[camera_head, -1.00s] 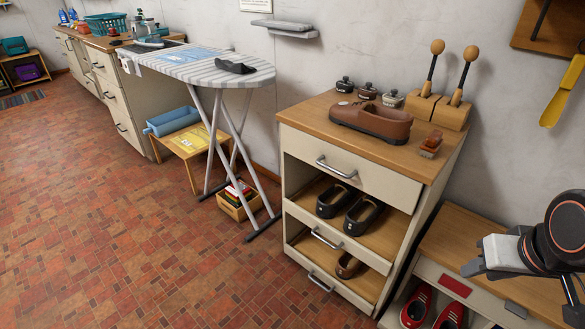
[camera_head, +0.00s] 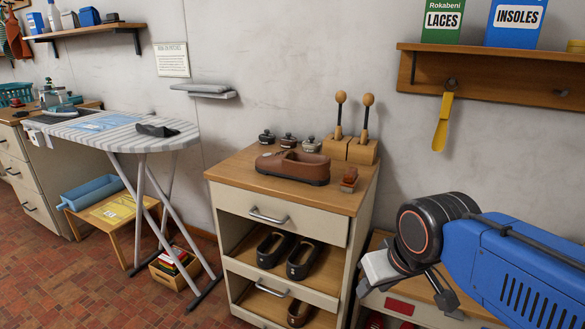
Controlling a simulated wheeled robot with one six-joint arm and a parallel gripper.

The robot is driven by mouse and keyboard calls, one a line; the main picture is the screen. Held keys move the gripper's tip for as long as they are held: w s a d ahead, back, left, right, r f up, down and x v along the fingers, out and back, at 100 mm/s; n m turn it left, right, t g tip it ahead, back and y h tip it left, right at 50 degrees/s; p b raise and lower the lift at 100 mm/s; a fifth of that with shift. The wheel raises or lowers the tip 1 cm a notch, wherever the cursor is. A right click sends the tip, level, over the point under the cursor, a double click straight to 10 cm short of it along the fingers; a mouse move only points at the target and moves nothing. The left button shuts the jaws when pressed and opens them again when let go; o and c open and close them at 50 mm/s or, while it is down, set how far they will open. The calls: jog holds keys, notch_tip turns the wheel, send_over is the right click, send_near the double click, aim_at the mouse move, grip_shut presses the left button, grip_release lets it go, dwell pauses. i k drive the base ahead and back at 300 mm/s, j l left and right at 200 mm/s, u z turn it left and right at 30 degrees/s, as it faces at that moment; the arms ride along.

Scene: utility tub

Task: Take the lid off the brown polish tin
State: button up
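Three small lidded tins stand in a row at the back of the wooden cabinet top (camera_head: 235,172). The middle one looks brown and appears to be the brown polish tin (camera_head: 288,141); its lid, with a small knob or handle on top, is on. A dark tin (camera_head: 266,137) is to its left and a paler tin (camera_head: 311,145) to its right. My gripper (camera_head: 404,296) is at the lower right, in front of and below the cabinet top, well away from the tins. Its dark fingers appear spread apart with nothing between them.
A brown shoe (camera_head: 292,168) lies in front of the tins. A wooden block with two wooden-handled tools (camera_head: 362,150) stands right of them, with a small brush (camera_head: 349,179) near the right edge. An ironing board (camera_head: 120,132) is left; a wall shelf (camera_head: 490,72) hangs above right.

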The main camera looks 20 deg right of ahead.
aim_at(288, 140)
jog(key=i+j+z, duration=0.15)
jog(key=j, duration=0.25)
jog(key=i+j+z, duration=0.2)
jog(key=j, duration=0.2)
jog(key=i+j+z, duration=0.15)
jog(key=j, duration=0.3)
jog(key=j+z, duration=0.2)
jog(key=j, duration=0.25)
jog(key=i+j+z, duration=0.15)
jog(key=j, duration=0.3)
jog(key=k, duration=0.05)
